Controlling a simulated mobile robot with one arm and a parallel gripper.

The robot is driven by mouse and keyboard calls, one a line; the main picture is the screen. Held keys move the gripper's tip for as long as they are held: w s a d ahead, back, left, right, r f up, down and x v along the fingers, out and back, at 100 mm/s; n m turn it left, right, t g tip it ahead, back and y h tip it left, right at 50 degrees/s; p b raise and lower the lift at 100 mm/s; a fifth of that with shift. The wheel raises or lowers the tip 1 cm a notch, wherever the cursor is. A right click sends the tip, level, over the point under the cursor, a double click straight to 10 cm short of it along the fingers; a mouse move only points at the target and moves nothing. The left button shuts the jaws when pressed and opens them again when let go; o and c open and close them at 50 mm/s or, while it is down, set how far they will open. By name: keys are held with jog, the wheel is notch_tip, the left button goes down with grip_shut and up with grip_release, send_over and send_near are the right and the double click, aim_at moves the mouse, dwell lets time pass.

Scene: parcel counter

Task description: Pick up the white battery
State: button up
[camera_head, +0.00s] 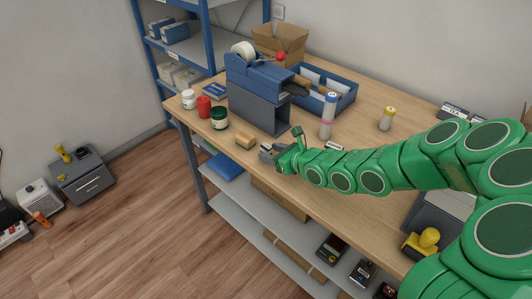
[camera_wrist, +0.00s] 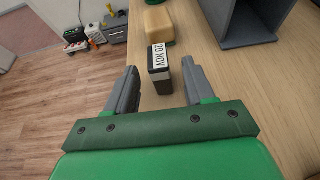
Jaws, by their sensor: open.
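My gripper (camera_wrist: 159,70) is open, low over the table's front edge, with its two grey fingers apart. A dark block with a white face reading "20 NOV" (camera_wrist: 160,58) stands between the fingertips in the wrist view, with its lower part between the fingers. No contact with either finger is clear. In the head view my gripper (camera_head: 271,152) partly hides this block. I cannot make out for certain which thing is the white battery. A small whitish cylinder with a yellow top (camera_head: 385,120) stands upright at the back right of the table, well apart from my gripper.
A tan block (camera_head: 245,141) lies just beyond my gripper. A grey-blue tape dispenser stand (camera_head: 255,108) rises behind it. A taller white cylinder with a blue top and pink band (camera_head: 328,116) stands right of it. Jars (camera_head: 219,118) are at left. My arm covers the right side.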

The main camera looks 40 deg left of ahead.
aim_at(262, 151)
jog(key=shift+x, duration=2.5)
jog(key=shift+f, duration=0.1)
grip_shut()
